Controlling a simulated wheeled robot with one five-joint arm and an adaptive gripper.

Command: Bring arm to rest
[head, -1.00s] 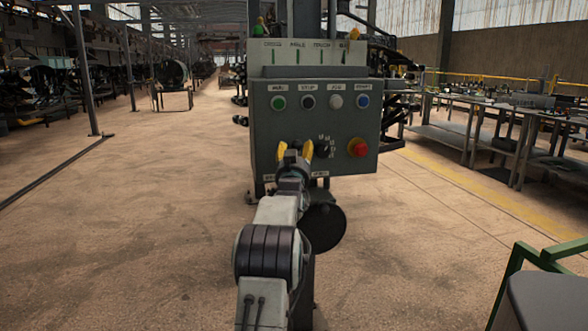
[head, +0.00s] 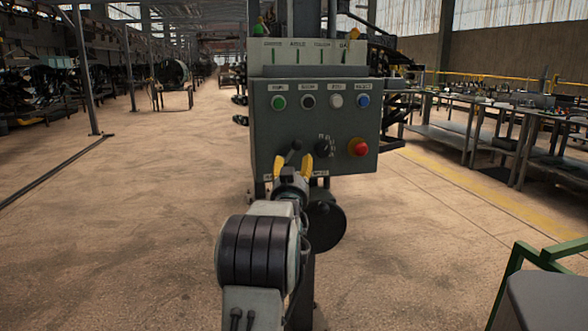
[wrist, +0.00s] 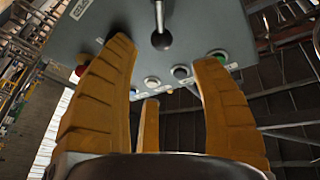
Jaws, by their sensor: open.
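My gripper (head: 292,168) has yellow fingers and is in front of the lower part of a grey-green control panel (head: 262,135) in the head view. The fingers are apart with nothing between them. In the head view the lever (head: 293,151) sits just above the fingertips. My arm is bent, with its dark ribbed joint low in the picture.
The panel carries green, black, white and blue buttons, a rotary switch (head: 323,144) and a red knob (head: 358,147). Long workbenches (head: 470,125) stand at right. A green-framed object (head: 540,262) is at lower right. The floor at left is open.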

